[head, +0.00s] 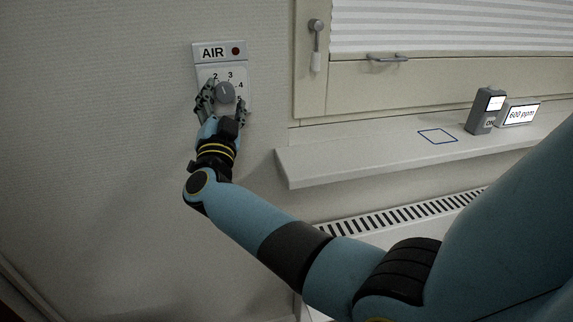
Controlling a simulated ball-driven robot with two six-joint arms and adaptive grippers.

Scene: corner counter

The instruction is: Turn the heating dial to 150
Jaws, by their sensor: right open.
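A wall panel marked AIR (213,53) has a small dark red light at its top right. Other marks are hidden by my fingers. No 150 can be read on it. My right gripper (226,98) is at the dial, open, with one finger to its left and one to its right. I cannot tell whether the fingers touch it. The dial's pointer setting is too small to read surely. My left gripper is out of view.
A window sill (350,160) sticks out to the right of the panel. On it stand a dark grey device (486,110) and a display reading 600 ppm (519,114), near a blue outlined square (437,136). A slotted grille (400,206) lies below. The wall left of the panel is bare.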

